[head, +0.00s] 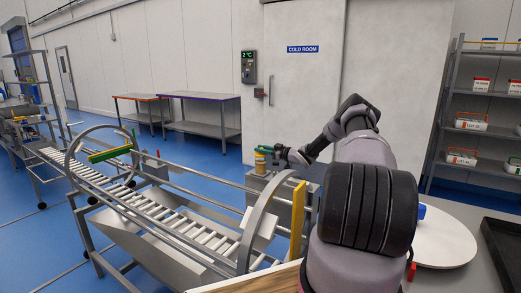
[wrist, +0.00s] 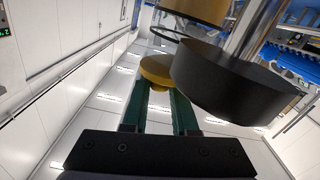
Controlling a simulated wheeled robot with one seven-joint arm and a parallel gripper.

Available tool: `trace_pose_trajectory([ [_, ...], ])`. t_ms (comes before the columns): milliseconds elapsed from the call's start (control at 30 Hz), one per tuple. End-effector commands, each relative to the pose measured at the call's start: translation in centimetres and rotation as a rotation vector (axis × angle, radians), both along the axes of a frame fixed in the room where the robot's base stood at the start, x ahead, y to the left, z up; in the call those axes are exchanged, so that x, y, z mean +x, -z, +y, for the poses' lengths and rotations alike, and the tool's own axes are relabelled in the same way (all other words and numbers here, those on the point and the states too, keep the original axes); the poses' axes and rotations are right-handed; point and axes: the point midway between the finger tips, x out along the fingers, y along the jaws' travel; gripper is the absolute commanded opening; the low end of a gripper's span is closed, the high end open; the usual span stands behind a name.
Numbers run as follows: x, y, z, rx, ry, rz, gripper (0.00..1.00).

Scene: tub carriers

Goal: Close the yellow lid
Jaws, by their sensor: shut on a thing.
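A small yellow-topped item (head: 261,158) stands on a steel cabinet at the middle of the head view, partly hidden by my gripper (head: 268,150). In the wrist view, my gripper's green fingers (wrist: 157,105) reach to a yellow round piece (wrist: 157,68) with a short stem and are shut on it. A wide dark round body (wrist: 230,85) is beside this piece, and a larger yellow round part (wrist: 197,8) shows at the top edge. I cannot tell how the yellow lid joins these parts or how far open it is.
A roller conveyor (head: 190,225) with round hoops runs along the left, below and beside my arm. A yellow upright bar (head: 297,220) stands at its near end. A white round table (head: 445,238) and a dark tray (head: 507,250) are at right. A shelf of tubs (head: 470,125) stands behind.

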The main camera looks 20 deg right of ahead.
Motion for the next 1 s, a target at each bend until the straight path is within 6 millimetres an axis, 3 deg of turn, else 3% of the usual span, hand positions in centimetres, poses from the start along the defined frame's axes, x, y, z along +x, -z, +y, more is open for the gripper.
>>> trace_pose_trajectory([
  [400,0.27,0.81,-0.44,0.142,0.001,0.112,0.0],
  [933,0.29,0.93,-0.49,0.161,0.002,0.127,0.0],
  [967,0.29,0.93,-0.48,0.161,0.002,0.127,0.34],
  [1000,0.29,0.93,-0.48,0.16,0.002,0.126,0.49],
])
